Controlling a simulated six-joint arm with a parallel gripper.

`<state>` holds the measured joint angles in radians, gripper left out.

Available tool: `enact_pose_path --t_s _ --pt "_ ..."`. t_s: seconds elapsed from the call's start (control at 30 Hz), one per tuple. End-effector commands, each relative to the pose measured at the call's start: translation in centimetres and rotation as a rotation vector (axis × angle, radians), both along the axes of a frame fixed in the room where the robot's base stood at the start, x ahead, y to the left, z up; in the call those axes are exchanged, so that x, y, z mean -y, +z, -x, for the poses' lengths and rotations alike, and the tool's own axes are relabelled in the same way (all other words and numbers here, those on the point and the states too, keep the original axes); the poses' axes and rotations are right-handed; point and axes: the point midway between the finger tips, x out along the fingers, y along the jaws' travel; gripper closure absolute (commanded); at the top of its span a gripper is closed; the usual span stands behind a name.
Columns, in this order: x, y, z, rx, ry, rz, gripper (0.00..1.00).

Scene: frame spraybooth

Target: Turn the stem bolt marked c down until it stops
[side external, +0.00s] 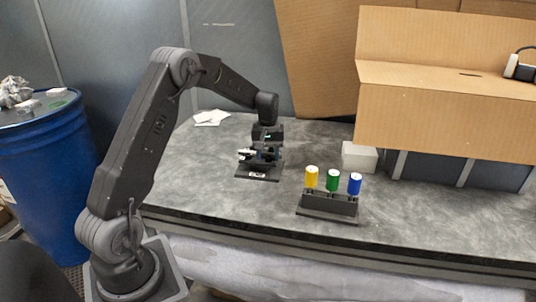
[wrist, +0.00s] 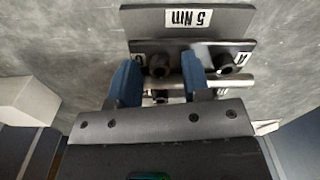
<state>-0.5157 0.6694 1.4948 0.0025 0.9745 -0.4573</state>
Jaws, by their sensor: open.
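A dark fixture (side external: 258,172) with a small white label stands on the bench under my gripper (side external: 262,155). In the wrist view, the fixture's plate (wrist: 145,20) carries an upside-down "5 Nm" label. Dark bolt heads show: one at the left (wrist: 158,64), one at the right (wrist: 213,66) and a partly hidden one nearer the gripper (wrist: 160,97). A silver bar (wrist: 235,81) runs between the rows.
A dark rack (side external: 329,203) with yellow, green and blue capped pieces stands to the right. A white block (side external: 360,156) and a cardboard-covered booth (side external: 445,90) lie behind it. White papers (side external: 211,117) lie at the back left. The bench front is clear.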

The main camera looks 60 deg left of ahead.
Motion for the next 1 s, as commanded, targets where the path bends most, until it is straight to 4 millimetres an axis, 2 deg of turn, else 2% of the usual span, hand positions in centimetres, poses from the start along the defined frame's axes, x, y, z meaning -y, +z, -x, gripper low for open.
enact_pose_path --t_s 0.07,0.47,0.77,1.0 --pt "0.0 0.01 0.0 0.0 0.0 0.0 0.62" --pt "-0.01 0.04 0.01 0.0 0.0 0.0 1.0" --pt "-0.01 0.04 0.01 -0.001 -0.022 0.001 1.0" --pt "0.02 0.03 0.01 -0.003 -0.133 0.003 1.0"
